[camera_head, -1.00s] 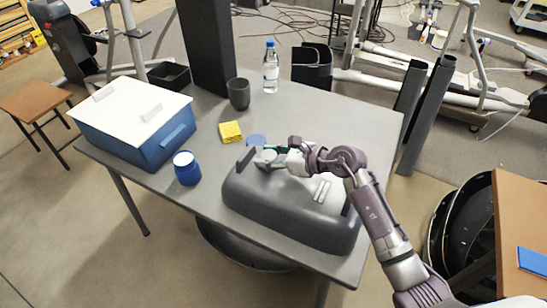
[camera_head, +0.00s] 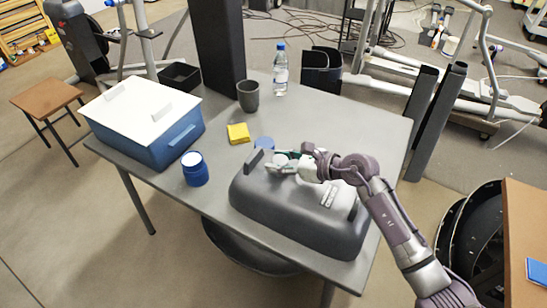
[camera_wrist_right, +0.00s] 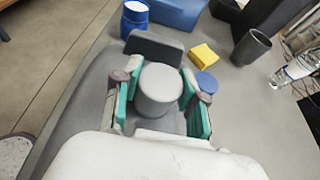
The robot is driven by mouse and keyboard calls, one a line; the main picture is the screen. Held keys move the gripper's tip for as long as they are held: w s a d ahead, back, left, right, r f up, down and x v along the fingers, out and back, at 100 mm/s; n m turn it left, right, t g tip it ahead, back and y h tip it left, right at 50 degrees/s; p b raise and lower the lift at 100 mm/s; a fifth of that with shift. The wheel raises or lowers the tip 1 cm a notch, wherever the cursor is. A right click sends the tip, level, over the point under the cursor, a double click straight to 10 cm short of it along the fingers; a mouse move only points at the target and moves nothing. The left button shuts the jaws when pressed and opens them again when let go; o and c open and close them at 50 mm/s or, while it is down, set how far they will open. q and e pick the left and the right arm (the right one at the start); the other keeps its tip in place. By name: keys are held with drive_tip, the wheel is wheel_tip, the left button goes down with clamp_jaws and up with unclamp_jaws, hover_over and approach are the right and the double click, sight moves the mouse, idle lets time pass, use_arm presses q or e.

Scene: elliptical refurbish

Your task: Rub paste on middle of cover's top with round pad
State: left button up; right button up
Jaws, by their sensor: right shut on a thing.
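The grey cover (camera_head: 290,215) lies on the table with its rounded top up, an upright dark tab at its left end and a pale bar farther right. My right gripper (camera_head: 282,166) is over the left part of the cover's top, shut on the grey round pad (camera_wrist_right: 158,90). The pad sits between the green-lined fingers in the right wrist view. Its underside is hidden, so I cannot tell whether it touches the cover. A blue jar with a white top (camera_head: 195,170) stands left of the cover. My left gripper is not in view.
A blue round lid (camera_head: 264,142) and a yellow block (camera_head: 238,133) lie behind the cover. A dark cup (camera_head: 248,96) and a water bottle (camera_head: 280,70) stand farther back. A blue box with a white lid (camera_head: 170,135) fills the left side. The table's right back is clear.

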sight(287, 180)
drive_tip(key=shift+s+d+f, duration=0.1)
drive_tip(key=shift+s+d, duration=0.35)
drive_tip(key=shift+d, duration=0.15)
drive_tip(key=shift+s+d, duration=0.4)
drive_tip(key=shift+d, duration=0.2)
drive_tip(key=shift+s+d, duration=0.55)
drive_tip(key=shift+d, duration=0.3)
drive_tip(key=shift+s+d, duration=0.55)
drive_tip(key=shift+d, duration=0.25)
drive_tip(key=shift+s+d+b, duration=0.25)
drive_tip(key=shift+s+d, duration=0.1)
drive_tip(key=shift+d, duration=0.2)
drive_tip(key=shift+s+d+b, duration=0.2)
drive_tip(key=shift+s+d, duration=0.15)
drive_tip(key=shift+d, duration=0.2)
drive_tip(key=shift+s+d, duration=0.25)
drive_tip(key=shift+s+a+p, duration=0.5)
drive_tip(key=shift+s, duration=0.25)
drive_tip(key=shift+w+a+p, duration=0.15)
drive_tip(key=shift+w+a, duration=0.55)
drive_tip(key=shift+a, duration=0.3)
drive_tip(key=shift+w+a+p, duration=0.2)
drive_tip(key=shift+w+a, duration=0.45)
drive_tip(key=shift+a, duration=0.3)
drive_tip(key=shift+w+a+p, duration=0.15)
drive_tip(key=shift+w+a, duration=0.55)
drive_tip(key=shift+a, duration=0.3)
